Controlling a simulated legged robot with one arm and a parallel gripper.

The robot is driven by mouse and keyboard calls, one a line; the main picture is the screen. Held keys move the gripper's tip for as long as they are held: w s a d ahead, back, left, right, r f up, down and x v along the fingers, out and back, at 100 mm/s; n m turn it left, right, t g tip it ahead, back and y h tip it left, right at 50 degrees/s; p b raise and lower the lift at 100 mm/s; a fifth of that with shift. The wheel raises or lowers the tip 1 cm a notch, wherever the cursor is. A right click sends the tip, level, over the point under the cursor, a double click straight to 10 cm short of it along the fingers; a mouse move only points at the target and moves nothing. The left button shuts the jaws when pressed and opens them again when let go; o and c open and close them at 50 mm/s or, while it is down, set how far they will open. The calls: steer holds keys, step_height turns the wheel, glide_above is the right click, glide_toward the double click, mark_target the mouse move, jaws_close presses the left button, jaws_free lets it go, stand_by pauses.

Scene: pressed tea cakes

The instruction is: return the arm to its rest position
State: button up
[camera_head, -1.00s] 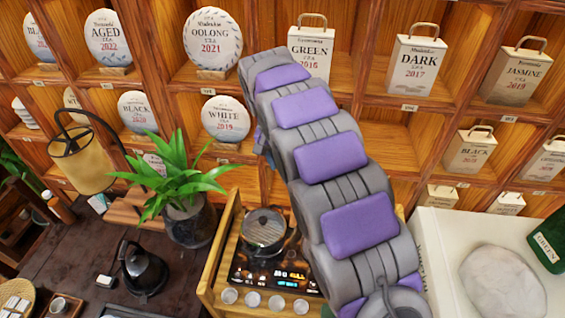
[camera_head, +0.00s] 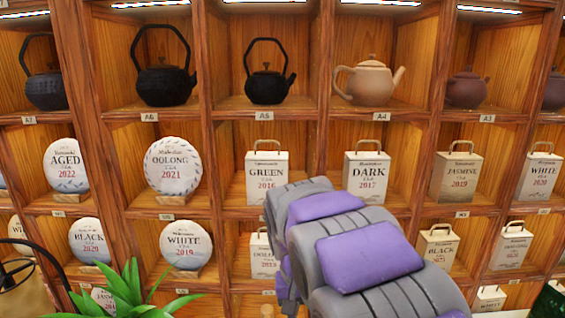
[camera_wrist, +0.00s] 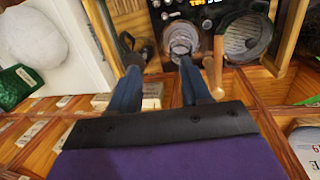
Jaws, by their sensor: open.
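My arm, grey with purple pads (camera_head: 370,255), rises from the bottom right of the head view in front of the shelf. My gripper is out of sight in the head view. In the wrist view my gripper (camera_wrist: 161,75) shows two dark blue fingers, apart, with no object held between them. Beyond the fingers lie a stove panel with a lit display and round metal lids or pots (camera_wrist: 182,38).
A wooden shelf (camera_head: 225,110) fills the head view, with teapots, round tea cakes and labelled tea bags. A plant (camera_head: 125,290) stands at lower left. The wrist view shows a white round cake (camera_wrist: 32,35) on a white surface and a green package (camera_wrist: 18,86).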

steer(key=s+d+f+y+b, duration=0.1)
steer(key=s+d+f, duration=0.3)
steer(key=s, duration=1)
steer(key=s+d+f+g+b, duration=0.1)
steer(key=s+d+f+b, duration=0.2)
steer(key=s, duration=1.1)
steer(key=shift+s+d+f+y, duration=0.2)
steer(key=shift+d+f+y, duration=0.3)
steer(key=shift+d, duration=0.5)
